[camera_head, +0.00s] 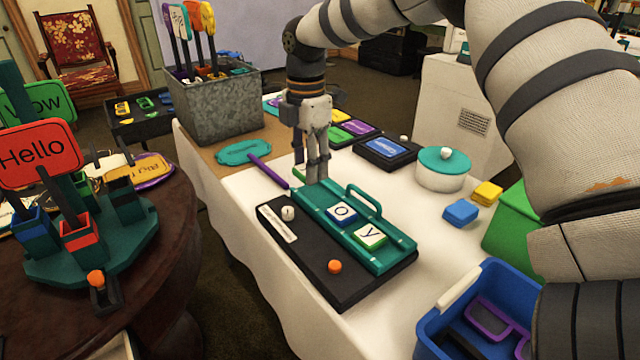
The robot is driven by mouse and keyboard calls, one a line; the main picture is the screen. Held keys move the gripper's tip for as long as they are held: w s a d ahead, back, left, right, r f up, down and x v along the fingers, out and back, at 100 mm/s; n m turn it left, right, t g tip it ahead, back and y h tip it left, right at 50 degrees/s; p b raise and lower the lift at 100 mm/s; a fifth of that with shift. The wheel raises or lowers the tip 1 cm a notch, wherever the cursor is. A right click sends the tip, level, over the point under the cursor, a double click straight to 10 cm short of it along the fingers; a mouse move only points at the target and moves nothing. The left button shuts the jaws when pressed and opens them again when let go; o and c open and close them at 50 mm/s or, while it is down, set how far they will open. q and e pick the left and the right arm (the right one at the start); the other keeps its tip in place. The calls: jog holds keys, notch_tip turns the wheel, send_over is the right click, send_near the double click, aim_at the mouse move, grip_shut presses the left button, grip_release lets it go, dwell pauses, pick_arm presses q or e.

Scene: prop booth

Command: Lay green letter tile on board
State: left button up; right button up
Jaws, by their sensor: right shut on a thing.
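My right gripper (317,180) reaches down at the far left end of the board and is shut on a green tile (299,174). Only a green sliver of that tile shows beside the fingers; its letter is hidden. The board (305,268) is black with a raised teal tray (318,205) along it. In the tray lie a blue-edged tile (341,215) with "o" and a green-edged tile (370,236) with "y", side by side. The fingertips are close to the tray's far end; I cannot tell whether they touch it. My left gripper is not in view.
A purple-handled teal sign (245,152) lies behind left. A teal-lidded pot (443,168), blue block (460,212) and blue bin (430,328) are on the right. White cloth is clear left of the board.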

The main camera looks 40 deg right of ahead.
aim_at(319, 197)
jog(key=d+f, duration=0.2)
jog(key=f, duration=0.1)
jog(key=shift+s+d, duration=0.1)
jog(key=shift+s, duration=0.05)
jog(key=f, duration=0.3)
jog(key=shift+d+f, duration=0.25)
jog(key=shift+r, duration=0.1)
jog(key=o, duration=1)
jog(key=shift+f, duration=0.2)
notch_tip(319, 197, up, 12)
jog(key=shift+r, duration=0.2)
